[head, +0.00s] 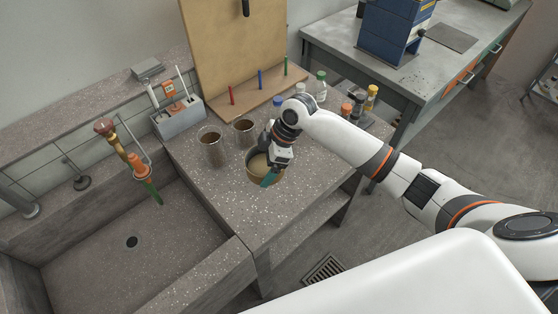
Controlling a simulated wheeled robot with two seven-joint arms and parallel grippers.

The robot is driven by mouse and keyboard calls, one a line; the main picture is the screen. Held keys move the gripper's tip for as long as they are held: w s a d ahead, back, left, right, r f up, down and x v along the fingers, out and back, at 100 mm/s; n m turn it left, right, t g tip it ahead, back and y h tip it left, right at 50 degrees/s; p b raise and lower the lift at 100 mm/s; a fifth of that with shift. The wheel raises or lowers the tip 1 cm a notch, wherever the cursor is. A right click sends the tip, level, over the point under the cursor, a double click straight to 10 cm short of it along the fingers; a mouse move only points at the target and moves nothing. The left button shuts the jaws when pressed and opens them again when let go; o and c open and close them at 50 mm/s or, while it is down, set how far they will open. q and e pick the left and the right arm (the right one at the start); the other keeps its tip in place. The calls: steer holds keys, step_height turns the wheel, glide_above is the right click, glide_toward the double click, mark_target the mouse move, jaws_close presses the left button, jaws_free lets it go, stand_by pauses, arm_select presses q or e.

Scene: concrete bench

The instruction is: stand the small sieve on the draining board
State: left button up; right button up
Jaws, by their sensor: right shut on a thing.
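My right gripper (268,152) is over the speckled concrete top beside the sink, its fingers partly hidden by its own wrist. It is shut on a small round tan sieve (254,172), whose rim and side show below and left of the gripper. A teal piece (268,180) shows at the sieve's front edge. The draining board appears to be the flat concrete top (225,200) right of the sink. The sieve is over or on this board; I cannot tell whether it touches. My left gripper is not in view.
Two brown-filled vessels (211,150) (244,134) stand left of and behind the gripper. Several bottles (320,84) stand along the back right. A grey caddy (178,118) stands behind the sink (130,265). The board's front part is clear.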

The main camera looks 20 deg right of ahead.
mark_target(266, 169)
step_height(266, 169, down, 4)
steer(key=shift+w+r, duration=0.1)
steer(key=shift+r, duration=0.05)
step_height(266, 169, down, 3)
steer(key=shift+f+p, duration=0.1)
steer(key=shift+p, duration=0.3)
steer(key=shift+f, duration=0.4)
steer(key=o, duration=0.9)
steer(key=shift+r, duration=0.25)
steer(key=shift+d+r, duration=0.2)
steer(key=shift+r, duration=0.05)
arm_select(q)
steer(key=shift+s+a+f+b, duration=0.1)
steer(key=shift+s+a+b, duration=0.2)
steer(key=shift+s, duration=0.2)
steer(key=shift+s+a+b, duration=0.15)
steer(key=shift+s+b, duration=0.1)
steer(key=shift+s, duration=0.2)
arm_select(e)
steer(key=v, duration=1.1)
steer(key=shift+r, duration=0.1)
